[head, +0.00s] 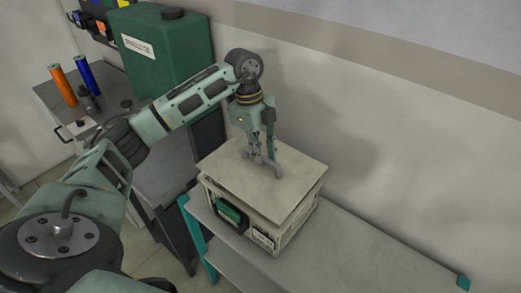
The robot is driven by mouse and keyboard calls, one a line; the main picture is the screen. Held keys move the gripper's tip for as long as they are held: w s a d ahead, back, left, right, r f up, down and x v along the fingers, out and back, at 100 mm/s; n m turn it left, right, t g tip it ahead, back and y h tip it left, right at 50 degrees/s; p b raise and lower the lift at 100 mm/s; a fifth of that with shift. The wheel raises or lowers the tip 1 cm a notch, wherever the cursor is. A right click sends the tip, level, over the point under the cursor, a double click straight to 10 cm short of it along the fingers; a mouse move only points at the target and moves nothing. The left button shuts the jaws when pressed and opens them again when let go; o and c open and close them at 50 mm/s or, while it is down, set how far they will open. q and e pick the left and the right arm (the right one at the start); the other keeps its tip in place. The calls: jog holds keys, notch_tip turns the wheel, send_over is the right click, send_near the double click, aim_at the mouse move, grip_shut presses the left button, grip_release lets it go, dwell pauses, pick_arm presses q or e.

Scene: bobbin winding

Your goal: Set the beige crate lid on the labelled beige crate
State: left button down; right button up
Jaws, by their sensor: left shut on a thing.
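The beige crate lid (289,198) lies flat over the top of the beige crate (291,238). It looks slightly turned against the crate, and I cannot tell whether it is fully seated. The crate stands on a grey bench and has a white label and a dark opening with something green on its near side. My left gripper (262,168) points down at the middle of the lid and is shut on the lid's handle, which the fingers largely hide. My right gripper is not in view.
The grey bench (375,258) with teal corner posts is clear to the right of the crate. A green tank (165,60) with a label stands behind left. A side table holds an orange cylinder (62,86) and a blue cylinder (87,76). The wall is close behind.

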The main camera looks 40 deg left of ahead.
pick_arm(q)
jog(key=shift+f, duration=0.15)
jog(key=shift+f+b, duration=1.45)
jog(key=shift+f, duration=0.95)
jog(key=c, duration=1.7)
grip_release()
jog(key=r, duration=0.4)
jog(key=a+r, duration=0.1)
jog(key=r, duration=0.3)
jog(key=a+r, duration=0.1)
jog(key=r, duration=0.2)
jog(key=shift+w+a+r, duration=0.15)
jog(key=shift+a+r, duration=0.05)
jog(key=shift+r, duration=0.2)
